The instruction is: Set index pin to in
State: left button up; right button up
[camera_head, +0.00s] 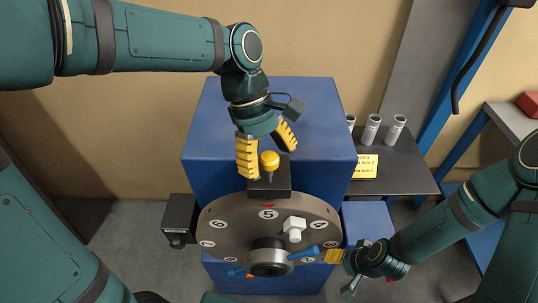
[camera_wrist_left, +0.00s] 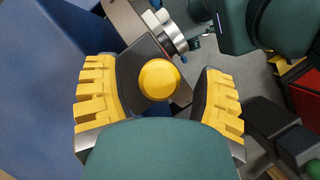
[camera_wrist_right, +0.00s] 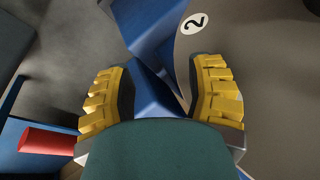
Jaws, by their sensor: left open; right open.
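The index pin, a round yellow knob (camera_head: 269,160), stands on a black block (camera_head: 282,186) above the dial plate. My left gripper (camera_head: 266,156) is open, with its yellow fingers on either side of the knob. In the left wrist view the knob (camera_wrist_left: 159,80) sits between the open fingers, with gaps on both sides. The pin's lower part is mostly hidden, and I cannot tell how deep it sits. My right gripper (camera_head: 336,256) is open beside the blue handle (camera_head: 303,252) at the dial's lower right.
The grey dial plate (camera_head: 230,228) carries numbered labels, a white block (camera_head: 294,228) and a metal hub (camera_head: 270,258). A blue cabinet (camera_head: 300,110) stands behind. A black box (camera_head: 179,220) is at left.

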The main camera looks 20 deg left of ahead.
pick_arm(q)
grip_shut()
jog(key=shift+f+b, duration=0.35)
jog(key=shift+f, duration=1)
grip_release()
jog(key=shift+r, duration=0.1)
